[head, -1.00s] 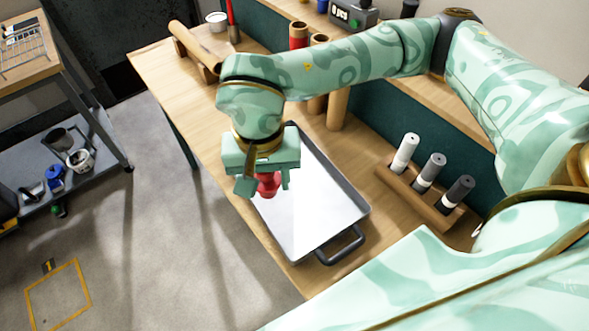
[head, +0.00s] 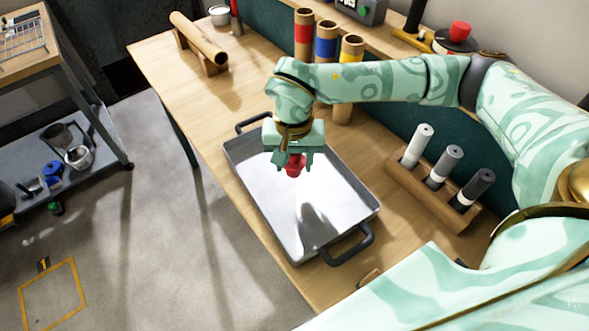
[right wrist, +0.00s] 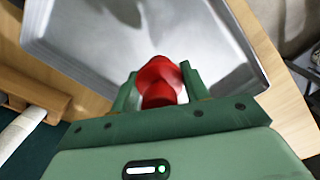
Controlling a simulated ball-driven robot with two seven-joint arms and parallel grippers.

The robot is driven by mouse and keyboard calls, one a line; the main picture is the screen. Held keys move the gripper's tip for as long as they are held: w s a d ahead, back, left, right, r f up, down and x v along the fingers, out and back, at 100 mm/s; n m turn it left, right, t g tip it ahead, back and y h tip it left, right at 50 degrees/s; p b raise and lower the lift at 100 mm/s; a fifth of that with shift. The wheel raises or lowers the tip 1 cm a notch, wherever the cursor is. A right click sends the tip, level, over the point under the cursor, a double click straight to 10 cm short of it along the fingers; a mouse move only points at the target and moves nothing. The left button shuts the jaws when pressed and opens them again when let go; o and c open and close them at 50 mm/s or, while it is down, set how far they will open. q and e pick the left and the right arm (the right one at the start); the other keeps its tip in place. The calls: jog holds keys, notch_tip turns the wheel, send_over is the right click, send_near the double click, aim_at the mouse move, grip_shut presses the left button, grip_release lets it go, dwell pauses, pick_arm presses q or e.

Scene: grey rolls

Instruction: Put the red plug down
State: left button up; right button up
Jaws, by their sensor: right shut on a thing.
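The red plug (head: 295,165) is held between the fingers of my right gripper (head: 293,168), above the metal tray. In the right wrist view the red plug (right wrist: 160,82) sits between the two green fingers (right wrist: 158,90), with the tray (right wrist: 85,45) beyond it. The shallow grey tray (head: 345,222) lies on the wooden table and has dark handles at its two ends. The plug appears to be above the tray's floor; its exact height is hard to tell. My left gripper is not in view.
A wooden rack (head: 425,190) with white, grey and dark rolls stands right of the tray. Cardboard tubes with red, blue (head: 326,40) and yellow bands stand behind. Another tube (head: 199,38) lies on a wooden stand at the back left. The table's left part is clear.

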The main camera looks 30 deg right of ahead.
aim_at(295, 171)
jog(key=shift+w+d+f, duration=0.1)
jog(key=shift+d+f, duration=0.1)
jog(key=shift+f, duration=0.1)
jog(key=f+b, duration=0.1)
jog(key=f, duration=0.2)
jog(key=shift+w+d+f+b, duration=0.1)
jog(key=shift+d+f+b, duration=0.1)
jog(key=shift+f+b, duration=0.2)
jog(key=shift+r, duration=0.2)
jog(key=shift+f, duration=0.1)
jog(key=o, duration=1)
notch_tip(295, 171, up, 12)
jog(key=p, duration=0.4)
